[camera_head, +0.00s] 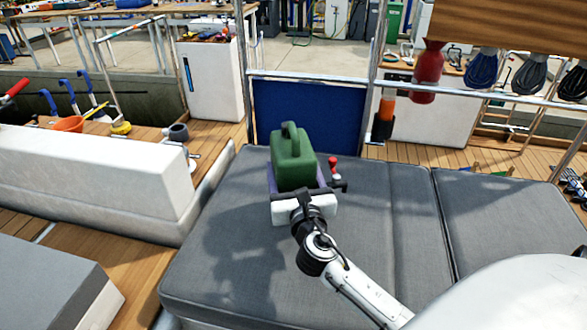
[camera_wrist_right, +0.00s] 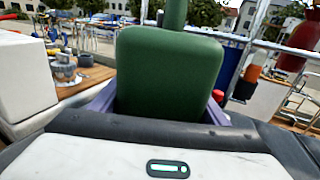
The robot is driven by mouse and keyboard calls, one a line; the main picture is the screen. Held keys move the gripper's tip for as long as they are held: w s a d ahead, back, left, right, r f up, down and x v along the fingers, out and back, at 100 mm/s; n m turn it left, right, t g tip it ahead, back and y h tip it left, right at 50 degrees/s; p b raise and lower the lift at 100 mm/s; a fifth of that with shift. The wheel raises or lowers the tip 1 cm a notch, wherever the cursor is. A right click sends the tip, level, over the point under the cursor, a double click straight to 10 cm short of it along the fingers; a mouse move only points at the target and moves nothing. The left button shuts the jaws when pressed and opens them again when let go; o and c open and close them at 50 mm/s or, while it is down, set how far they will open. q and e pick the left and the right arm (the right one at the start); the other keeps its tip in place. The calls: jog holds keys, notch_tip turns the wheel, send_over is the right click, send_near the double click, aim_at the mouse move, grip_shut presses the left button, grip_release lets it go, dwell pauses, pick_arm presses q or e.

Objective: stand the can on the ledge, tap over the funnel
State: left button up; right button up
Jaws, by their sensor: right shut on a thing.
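The green can (camera_head: 293,160) is upright with its handle on top, over the grey seat cushion. My right gripper (camera_head: 306,188) is shut on it, with the purple fingers at its sides. The can also fills the middle of the right wrist view (camera_wrist_right: 168,75). A red-topped tap (camera_head: 333,166) shows at the can's right side. Whether the can's base touches the cushion is hidden by the gripper. An orange funnel-like thing (camera_head: 68,124) is at the left, on the wooden ledge (camera_head: 215,137) behind the white block. My left gripper is not in view.
The grey cushion (camera_head: 380,270) is clear around the can. A white block (camera_head: 90,170) stands at the left. Blue-handled tools (camera_head: 70,95) and a winch-like fitting (camera_head: 178,132) are on the ledge. Metal rails and a blue panel (camera_head: 308,110) stand behind the can.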

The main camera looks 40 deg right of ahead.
jog(key=shift+f, duration=0.35)
notch_tip(320, 180, down, 4)
jog(key=shift+r+b, duration=0.2)
jog(key=shift+b, duration=0.85)
jog(key=shift+f, duration=0.1)
jog(key=o, duration=2)
jog(key=shift+f, duration=0.25)
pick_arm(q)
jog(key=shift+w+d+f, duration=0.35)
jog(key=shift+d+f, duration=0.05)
pick_arm(e)
jog(key=shift+o, duration=0.3)
jog(key=shift+r, duration=0.1)
